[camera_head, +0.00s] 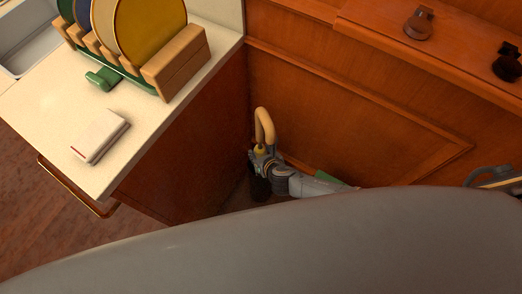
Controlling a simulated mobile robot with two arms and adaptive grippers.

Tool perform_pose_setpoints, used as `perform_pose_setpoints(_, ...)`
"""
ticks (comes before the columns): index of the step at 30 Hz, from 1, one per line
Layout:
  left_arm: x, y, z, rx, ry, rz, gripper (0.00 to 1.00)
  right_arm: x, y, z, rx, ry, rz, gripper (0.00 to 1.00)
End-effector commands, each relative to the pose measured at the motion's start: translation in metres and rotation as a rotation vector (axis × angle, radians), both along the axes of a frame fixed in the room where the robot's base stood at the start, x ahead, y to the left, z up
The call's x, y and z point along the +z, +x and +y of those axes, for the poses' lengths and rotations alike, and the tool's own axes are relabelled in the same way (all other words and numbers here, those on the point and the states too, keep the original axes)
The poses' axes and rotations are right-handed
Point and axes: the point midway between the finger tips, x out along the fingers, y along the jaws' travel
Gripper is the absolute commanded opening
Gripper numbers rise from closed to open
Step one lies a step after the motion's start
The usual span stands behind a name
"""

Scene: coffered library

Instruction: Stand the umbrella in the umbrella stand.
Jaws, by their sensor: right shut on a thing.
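The umbrella shows by its tan hooked handle (265,124), which points up in the corner between the counter's side and the wood-panelled wall. My right gripper (260,153) is shut on the umbrella just below the hook, at a yellowish collar. A dark form (259,189) shows under the gripper; I cannot tell whether it is the umbrella's canopy or the umbrella stand. The lower end of the umbrella is hidden. I cannot clearly make out the umbrella stand. My left gripper is not in view.
A pale counter (45,115) at the left bears a plate rack (175,68) with several plates and a small white box (100,135). Its corner juts out left of my right gripper. A wooden ledge (450,50) with dark objects runs along the wall. A large grey surface blocks the lower view.

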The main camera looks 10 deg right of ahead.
Motion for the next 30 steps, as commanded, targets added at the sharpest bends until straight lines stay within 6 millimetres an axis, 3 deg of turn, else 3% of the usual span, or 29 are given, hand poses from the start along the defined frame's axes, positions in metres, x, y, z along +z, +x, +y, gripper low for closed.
perform_pose_setpoints(15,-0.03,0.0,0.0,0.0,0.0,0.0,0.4,-0.035,0.001,0.0,0.001,0.0,-0.002,0.16)
perform_pose_setpoints(30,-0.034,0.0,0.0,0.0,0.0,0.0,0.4,-0.041,0.001,0.0,0.001,0.001,-0.002,0.16)
